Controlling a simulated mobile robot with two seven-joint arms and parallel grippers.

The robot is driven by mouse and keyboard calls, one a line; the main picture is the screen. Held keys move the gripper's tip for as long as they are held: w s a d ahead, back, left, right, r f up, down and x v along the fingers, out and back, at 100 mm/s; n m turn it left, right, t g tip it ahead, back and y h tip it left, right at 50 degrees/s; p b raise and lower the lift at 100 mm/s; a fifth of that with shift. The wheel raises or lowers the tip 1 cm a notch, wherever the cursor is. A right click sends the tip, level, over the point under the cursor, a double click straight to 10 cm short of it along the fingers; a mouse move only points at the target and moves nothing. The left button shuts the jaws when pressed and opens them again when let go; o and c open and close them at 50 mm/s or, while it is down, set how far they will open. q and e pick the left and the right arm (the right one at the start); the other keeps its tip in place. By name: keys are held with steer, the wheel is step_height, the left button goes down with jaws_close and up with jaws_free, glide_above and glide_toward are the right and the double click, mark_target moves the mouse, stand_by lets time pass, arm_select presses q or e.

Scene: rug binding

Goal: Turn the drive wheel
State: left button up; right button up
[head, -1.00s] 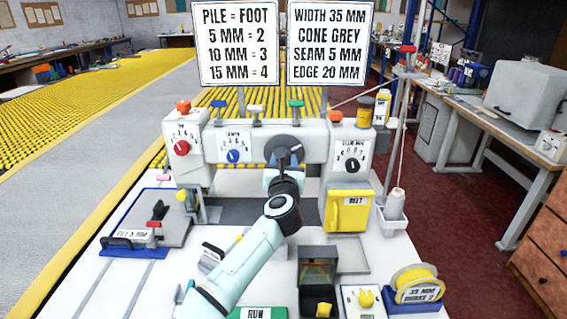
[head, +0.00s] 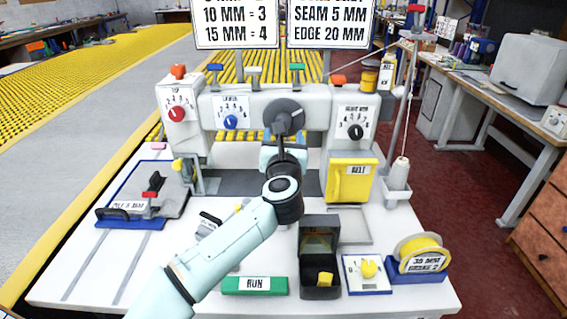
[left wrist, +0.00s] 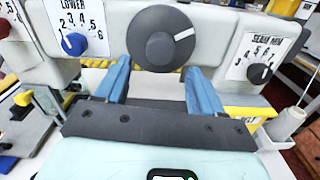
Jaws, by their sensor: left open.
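The drive wheel (head: 283,116) is a dark grey disc with a pale mark on the front of the white machine's crossbar. In the left wrist view the wheel (left wrist: 164,38) is straight ahead, its white mark pointing to the upper right. My left gripper (left wrist: 157,67) is open, its two blue fingers either side of and below the wheel's lower part; nothing is between them. I cannot tell whether they touch the wheel. In the head view the left arm comes up from the lower left and its wrist hides most of the gripper. My right gripper is not in view.
A red dial (head: 177,113), a blue dial (head: 230,122) and a black dial (head: 356,131) flank the wheel. A yellow belt box (head: 352,183) is at right. A green RUN bar (head: 254,286), an open dark box (head: 320,240) and a yellow reel (head: 420,249) sit in front.

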arm_select(q)
steer(key=s+b, duration=0.1)
steer(key=s, duration=0.6)
steer(key=shift+s, duration=0.35)
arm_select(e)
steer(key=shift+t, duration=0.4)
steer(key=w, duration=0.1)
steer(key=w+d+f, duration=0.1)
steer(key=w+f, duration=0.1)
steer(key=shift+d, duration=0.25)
